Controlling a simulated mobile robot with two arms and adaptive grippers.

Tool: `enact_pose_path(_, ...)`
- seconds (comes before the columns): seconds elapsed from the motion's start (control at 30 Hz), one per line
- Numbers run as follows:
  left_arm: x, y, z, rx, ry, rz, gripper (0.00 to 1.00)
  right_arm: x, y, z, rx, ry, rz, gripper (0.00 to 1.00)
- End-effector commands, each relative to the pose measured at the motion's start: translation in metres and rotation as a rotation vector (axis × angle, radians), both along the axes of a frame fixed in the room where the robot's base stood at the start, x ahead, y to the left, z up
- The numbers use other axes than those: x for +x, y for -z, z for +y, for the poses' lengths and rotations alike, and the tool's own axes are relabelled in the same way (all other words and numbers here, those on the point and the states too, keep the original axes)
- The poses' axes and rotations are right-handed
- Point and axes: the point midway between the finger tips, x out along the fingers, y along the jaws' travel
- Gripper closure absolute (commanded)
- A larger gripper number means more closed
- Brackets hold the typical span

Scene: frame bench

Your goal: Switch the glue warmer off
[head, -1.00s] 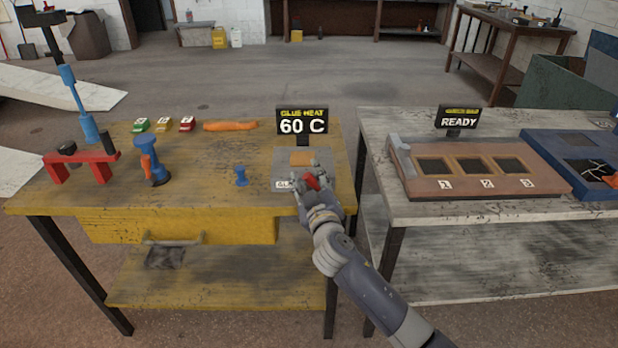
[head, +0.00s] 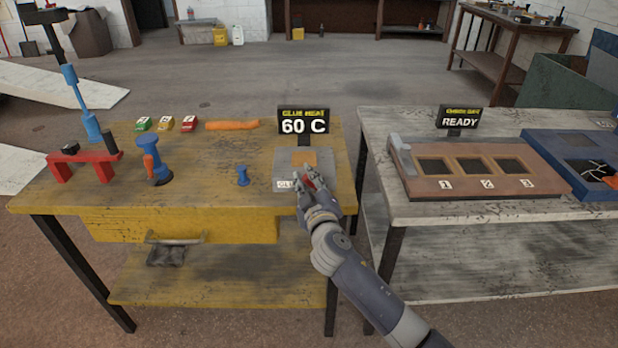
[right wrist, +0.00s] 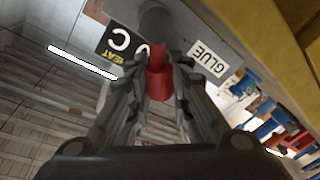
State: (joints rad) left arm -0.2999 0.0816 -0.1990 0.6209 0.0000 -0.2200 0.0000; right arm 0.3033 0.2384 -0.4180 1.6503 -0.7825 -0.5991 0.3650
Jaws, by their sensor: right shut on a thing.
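The glue warmer is a grey plate (head: 284,163) with an orange-brown square on the right part of the yellow bench. Its black sign (head: 303,122) behind it reads GLUE HEAT 60 C. A GLUE label shows on the plate's near edge and in the right wrist view (right wrist: 208,60). My right gripper (head: 311,184) is over the plate's near right corner, shut on a red knob (right wrist: 158,82). The knob sits between the fingers in the right wrist view; in the head view the fingers partly hide it. My left gripper is not in view.
On the yellow bench (head: 215,200) stand a small blue spool-shaped piece (head: 242,176), an orange roll (head: 232,125), a blue clamp-like tool (head: 153,160) and a red stand (head: 84,162). A second bench at right holds a brown three-window tray (head: 480,188) and a READY sign (head: 459,117).

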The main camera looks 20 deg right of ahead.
Motion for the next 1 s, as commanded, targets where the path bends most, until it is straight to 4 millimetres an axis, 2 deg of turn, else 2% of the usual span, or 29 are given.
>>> enact_pose_path(0.1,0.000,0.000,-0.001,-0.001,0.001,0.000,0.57,0.000,0.001,0.001,-0.003,-0.002,0.002,1.00)
enact_pose_path(0.13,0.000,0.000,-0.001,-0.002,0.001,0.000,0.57,0.000,0.001,0.001,-0.003,-0.002,0.002,0.75)
enact_pose_path(0.2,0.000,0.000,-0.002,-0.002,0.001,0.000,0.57,0.000,0.001,0.001,-0.002,-0.002,0.001,0.60)
enact_pose_path(0.53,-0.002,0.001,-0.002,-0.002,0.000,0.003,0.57,-0.001,0.001,0.000,-0.001,-0.001,0.001,0.60)
enact_pose_path(0.67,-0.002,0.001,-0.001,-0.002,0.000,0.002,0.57,-0.007,0.001,0.001,0.000,-0.002,0.001,0.60)
enact_pose_path(0.77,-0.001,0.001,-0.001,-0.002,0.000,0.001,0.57,-0.020,0.001,0.002,0.001,-0.002,0.002,0.60)
enact_pose_path(1.0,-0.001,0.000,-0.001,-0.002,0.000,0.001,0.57,-0.066,0.001,0.007,0.001,-0.002,0.003,0.60)
